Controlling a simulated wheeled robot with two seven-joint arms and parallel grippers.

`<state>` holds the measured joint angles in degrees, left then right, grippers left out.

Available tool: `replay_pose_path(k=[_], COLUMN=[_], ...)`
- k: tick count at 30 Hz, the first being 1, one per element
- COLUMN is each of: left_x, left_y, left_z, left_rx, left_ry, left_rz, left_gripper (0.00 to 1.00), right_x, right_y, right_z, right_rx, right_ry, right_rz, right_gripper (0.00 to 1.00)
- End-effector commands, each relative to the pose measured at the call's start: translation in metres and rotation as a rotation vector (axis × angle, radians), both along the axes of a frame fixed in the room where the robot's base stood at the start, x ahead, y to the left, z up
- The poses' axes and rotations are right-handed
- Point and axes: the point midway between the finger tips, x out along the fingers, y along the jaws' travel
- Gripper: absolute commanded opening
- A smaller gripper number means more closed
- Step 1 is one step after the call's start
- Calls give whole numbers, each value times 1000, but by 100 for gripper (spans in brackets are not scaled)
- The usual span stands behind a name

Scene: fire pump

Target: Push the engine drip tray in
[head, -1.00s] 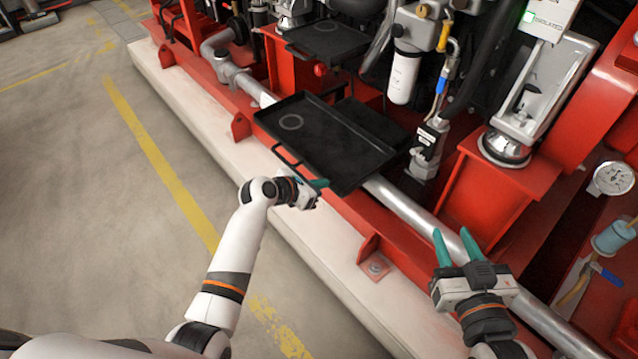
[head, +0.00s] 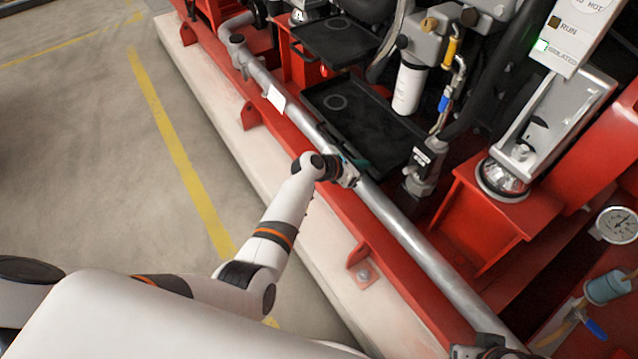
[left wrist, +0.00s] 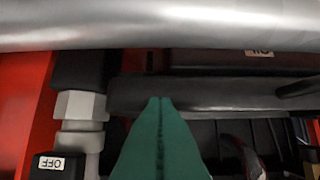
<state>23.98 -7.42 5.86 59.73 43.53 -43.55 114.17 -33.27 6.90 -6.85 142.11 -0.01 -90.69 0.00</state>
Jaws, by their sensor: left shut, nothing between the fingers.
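The engine drip tray (head: 350,108) is a flat black tray low in the red pump frame, with a ring mark at its far end. Its near edge lies behind the silver pipe. A similar black tray (head: 335,42) sits above and behind it. My left gripper (head: 359,163) is over the pipe at the tray's near side. Its green fingers are shut together and empty in the left wrist view (left wrist: 160,135), with tips against or just short of a dark front wall; contact is unclear. My right gripper (head: 488,349) barely shows at the bottom edge, its fingers not visible.
The silver pipe (head: 410,235) runs along the frame in front of the tray. A white filter (head: 408,90) and a valve with blue and yellow parts (head: 440,105) stand right of the tray. Open floor (head: 80,180) lies at left.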

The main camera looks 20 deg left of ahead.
Motion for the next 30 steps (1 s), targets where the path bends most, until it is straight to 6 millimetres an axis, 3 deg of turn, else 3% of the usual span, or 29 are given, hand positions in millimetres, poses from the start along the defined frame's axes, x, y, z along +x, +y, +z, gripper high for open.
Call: replay_pose_path(k=[12,25,30], left_x=[22,24,19], left_y=[-17,-19,-19], left_z=[-1,3,5], left_rx=[-1,-2,-3], left_ry=[1,-6,-4], left_rz=[1,2,1], left_gripper=[0,0,0], right_x=[7,8,6], right_y=[2,2,2], right_z=[-3,-2,7], right_rx=[7,8,6], right_ry=[-35,-40,-27], right_rz=[2,4,3], right_gripper=[36,36,36])
